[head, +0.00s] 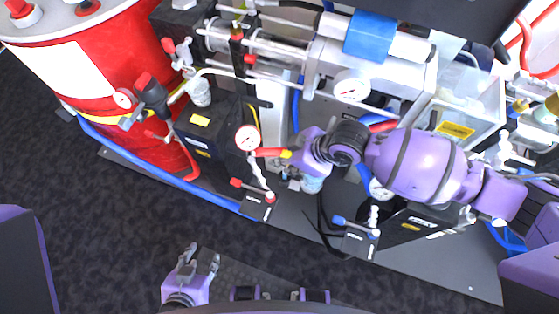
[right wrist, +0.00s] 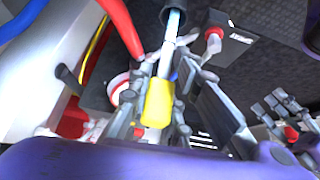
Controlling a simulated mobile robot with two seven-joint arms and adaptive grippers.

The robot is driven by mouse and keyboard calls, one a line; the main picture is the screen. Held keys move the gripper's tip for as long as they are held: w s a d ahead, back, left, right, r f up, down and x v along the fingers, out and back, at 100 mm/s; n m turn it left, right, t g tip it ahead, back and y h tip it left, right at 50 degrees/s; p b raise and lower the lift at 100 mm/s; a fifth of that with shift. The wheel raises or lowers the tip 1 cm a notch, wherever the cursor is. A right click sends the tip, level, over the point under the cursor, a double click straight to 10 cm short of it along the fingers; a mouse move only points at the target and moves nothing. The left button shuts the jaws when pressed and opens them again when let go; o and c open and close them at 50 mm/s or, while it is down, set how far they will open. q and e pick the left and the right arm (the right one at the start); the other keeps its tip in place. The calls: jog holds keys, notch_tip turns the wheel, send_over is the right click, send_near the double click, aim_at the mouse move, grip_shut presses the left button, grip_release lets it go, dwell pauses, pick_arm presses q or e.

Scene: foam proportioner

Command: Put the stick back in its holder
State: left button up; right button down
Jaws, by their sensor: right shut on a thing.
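My right gripper (head: 292,154) is in the middle of the head view, in front of the machine. In the right wrist view its fingers (right wrist: 160,95) are shut on the yellow end of the stick (right wrist: 157,104). A pale thin shaft runs up the picture from that yellow end, towards a blue tip. In the head view a small yellow end (head: 285,155) shows at the gripper, beside a red bar; the rest of the stick is hard to make out. I cannot tell which part is the holder. My left gripper (head: 202,253) is open and empty, low over the dark floor.
A red tank (head: 125,70) stands at the left. A pressure gauge (head: 247,138) and a red-handled valve (head: 252,190) are close to my right gripper. A blue-handled valve (head: 355,228) stands at the front edge. The floor in front is clear.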

aim_at(286, 167)
notch_tip(286, 167, down, 4)
jog(key=shift+r, duration=0.1)
jog(key=shift+f, duration=0.35)
jog(key=shift+f+b, duration=0.25)
jog(key=shift+b, duration=0.05)
jog(key=c, duration=1.6)
grip_release()
